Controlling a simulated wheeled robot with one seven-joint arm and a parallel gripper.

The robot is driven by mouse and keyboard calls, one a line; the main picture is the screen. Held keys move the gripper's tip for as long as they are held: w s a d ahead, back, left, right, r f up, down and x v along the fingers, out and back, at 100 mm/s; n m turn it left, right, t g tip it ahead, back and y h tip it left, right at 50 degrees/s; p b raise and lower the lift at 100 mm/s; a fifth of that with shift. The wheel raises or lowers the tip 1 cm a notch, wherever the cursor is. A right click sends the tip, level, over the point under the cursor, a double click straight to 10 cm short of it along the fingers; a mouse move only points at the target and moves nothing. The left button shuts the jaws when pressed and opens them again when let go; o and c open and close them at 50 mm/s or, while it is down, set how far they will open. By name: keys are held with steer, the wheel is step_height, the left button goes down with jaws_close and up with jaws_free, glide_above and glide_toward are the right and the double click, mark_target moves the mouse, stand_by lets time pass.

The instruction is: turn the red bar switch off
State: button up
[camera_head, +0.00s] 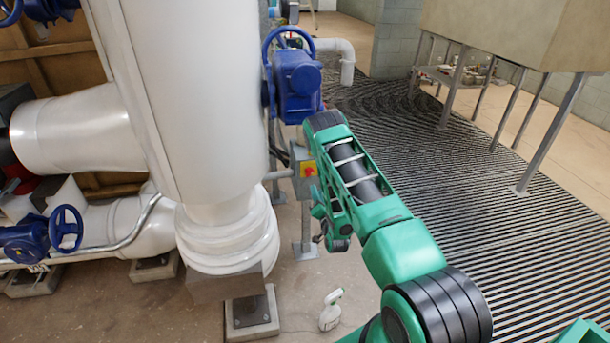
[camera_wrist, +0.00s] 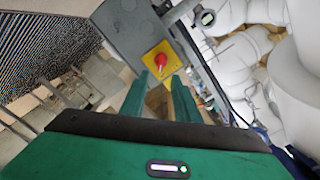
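The red bar switch (camera_wrist: 161,60) sits on a yellow plate (camera_wrist: 151,53) on the face of a grey box (camera_wrist: 126,24) in the wrist view. The switch also shows small in the head view (camera_head: 309,171), on the grey box (camera_head: 298,158) atop a post. My gripper (camera_wrist: 160,78) is open, its two green fingers apart with nothing held between them. In the wrist view the fingertips appear just below the switch and point towards it; contact is not visible. The bar's exact angle is too small to tell. My arm hides part of the area right of the box in the head view.
A large white pipe (camera_head: 200,100) stands left of the box. A blue valve (camera_head: 298,75) is above it. A spray bottle (camera_head: 331,310) stands on the floor. Ribbed black flooring (camera_head: 460,190) lies open at right, with a legged tank (camera_head: 510,35) behind.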

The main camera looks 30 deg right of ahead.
mark_target(310, 175)
steer(key=x, duration=1.1)
steer(key=shift+w, duration=0.15)
jaws_close()
